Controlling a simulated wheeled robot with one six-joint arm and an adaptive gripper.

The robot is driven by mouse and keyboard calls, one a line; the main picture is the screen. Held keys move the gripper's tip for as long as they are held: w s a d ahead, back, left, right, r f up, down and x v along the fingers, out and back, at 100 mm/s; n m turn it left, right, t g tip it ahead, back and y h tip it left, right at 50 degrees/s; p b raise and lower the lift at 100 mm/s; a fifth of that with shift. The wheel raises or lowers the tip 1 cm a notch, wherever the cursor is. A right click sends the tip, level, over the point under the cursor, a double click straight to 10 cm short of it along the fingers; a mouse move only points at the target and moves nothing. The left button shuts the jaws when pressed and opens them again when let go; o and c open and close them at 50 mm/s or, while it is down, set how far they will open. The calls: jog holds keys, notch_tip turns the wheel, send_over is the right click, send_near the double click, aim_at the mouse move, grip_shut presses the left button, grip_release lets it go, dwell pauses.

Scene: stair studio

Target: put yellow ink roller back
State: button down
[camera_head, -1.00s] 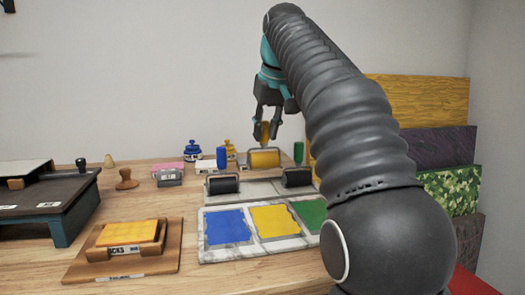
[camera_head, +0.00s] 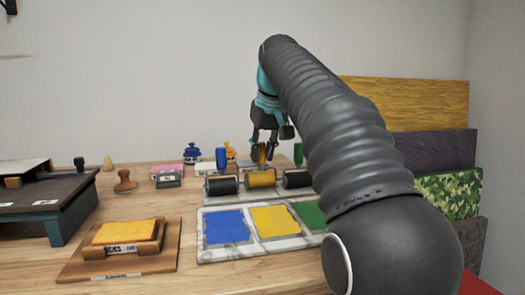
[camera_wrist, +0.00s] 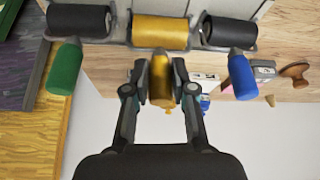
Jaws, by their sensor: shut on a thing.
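The yellow ink roller (camera_head: 261,179) sits between two dark rollers at the grey roller rack (camera_head: 271,190). My gripper (camera_head: 263,154) is shut on its yellow handle. In the wrist view the yellow roller drum (camera_wrist: 160,32) lies in line with the dark drums, and my gripper (camera_wrist: 160,84) has a finger on each side of the handle (camera_wrist: 161,83). The blue-handled roller (camera_head: 221,184) is to its left in the head view, and the green-handled roller (camera_head: 297,178) to its right. Whether the yellow drum fully rests on the rack cannot be told.
A marble slab (camera_head: 210,256) with blue, yellow and green ink patches lies in front of the rack. Ink bottles (camera_head: 192,153), a wooden stamp (camera_head: 125,181) and a press (camera_head: 50,205) stand leftward. A wooden block holder (camera_head: 125,250) is at front left. Patterned panels (camera_head: 425,103) stand at right.

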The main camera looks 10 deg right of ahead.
jog(key=shift+f, duration=0.25)
jog(key=c, duration=1)
grip_release()
jog(key=shift+o, duration=0.2)
jog(key=shift+r, duration=0.4)
jog(key=p+v, duration=0.2)
jog(key=v, duration=1)
jog(key=shift+r, duration=0.1)
